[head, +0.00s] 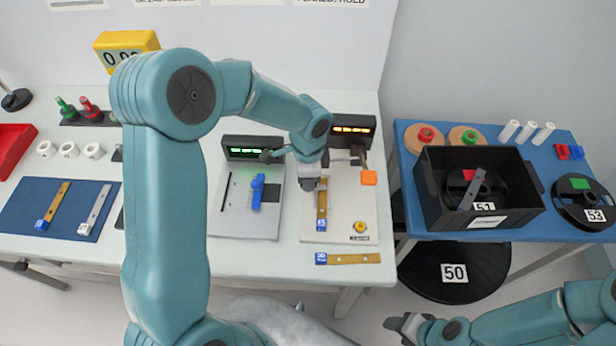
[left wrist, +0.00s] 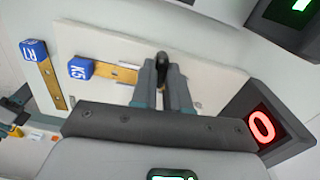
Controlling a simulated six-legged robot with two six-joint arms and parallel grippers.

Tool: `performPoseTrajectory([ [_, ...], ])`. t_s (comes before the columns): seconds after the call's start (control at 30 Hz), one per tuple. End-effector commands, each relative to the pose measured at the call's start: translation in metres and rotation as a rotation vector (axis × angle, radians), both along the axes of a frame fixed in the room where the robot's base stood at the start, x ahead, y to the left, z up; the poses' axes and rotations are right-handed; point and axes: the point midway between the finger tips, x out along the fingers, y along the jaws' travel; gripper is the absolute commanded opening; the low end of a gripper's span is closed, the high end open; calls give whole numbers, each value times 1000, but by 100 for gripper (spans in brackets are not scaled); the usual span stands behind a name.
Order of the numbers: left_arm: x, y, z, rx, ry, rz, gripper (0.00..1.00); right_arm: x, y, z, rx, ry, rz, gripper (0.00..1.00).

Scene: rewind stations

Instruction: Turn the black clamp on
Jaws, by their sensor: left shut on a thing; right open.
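My left gripper (head: 312,184) is over the right white plate (head: 345,210). In the left wrist view its fingers (left wrist: 162,80) are closed around a small black rounded piece (left wrist: 162,58). This looks like the black clamp's handle, but its base is hidden by the fingers. A brass strip with a blue end block (left wrist: 80,68) lies on the plate beside the fingers. The dark display box (left wrist: 262,125) beside the plate shows a red 0 in the wrist view. My right gripper (head: 400,325) is open and empty at the bottom right, away from the table.
A second plate (head: 240,222) with a blue piece (head: 257,190) stands left, with a green-lit display (head: 252,148). A loose brass strip (head: 350,258) lies in front of the right plate. A black bin (head: 525,215) stands on the blue table. My left arm hides part of the white table.

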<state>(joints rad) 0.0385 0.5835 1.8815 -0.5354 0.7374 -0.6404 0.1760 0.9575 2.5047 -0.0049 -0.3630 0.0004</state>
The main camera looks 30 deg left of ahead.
Motion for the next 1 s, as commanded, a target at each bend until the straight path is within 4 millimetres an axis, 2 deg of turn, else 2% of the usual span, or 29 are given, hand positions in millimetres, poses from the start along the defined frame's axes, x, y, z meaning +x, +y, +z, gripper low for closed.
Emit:
performPoseTrajectory([
  [0.47, 1, -1, 1, -3, -5, -13, 0, 0, 0, 0, 0, 0, 0, 54],
  [0.5, 1, -1, 1, -3, -5, -13, 21, 0, 0, 0, 0, 0, 0, 54],
  [0.57, 1, -1, 0, -2, -5, -13, 40, 0, 0, 0, 0, 0, 0, 54],
  [0.87, 1, 0, 1, -1, -3, -13, 40, 0, 0, 0, 0, 0, 0, 54],
  [1.0, 1, -1, 14, 0, -5, -13, 40, 0, 0, -1, 0, 0, 0, 54],
])
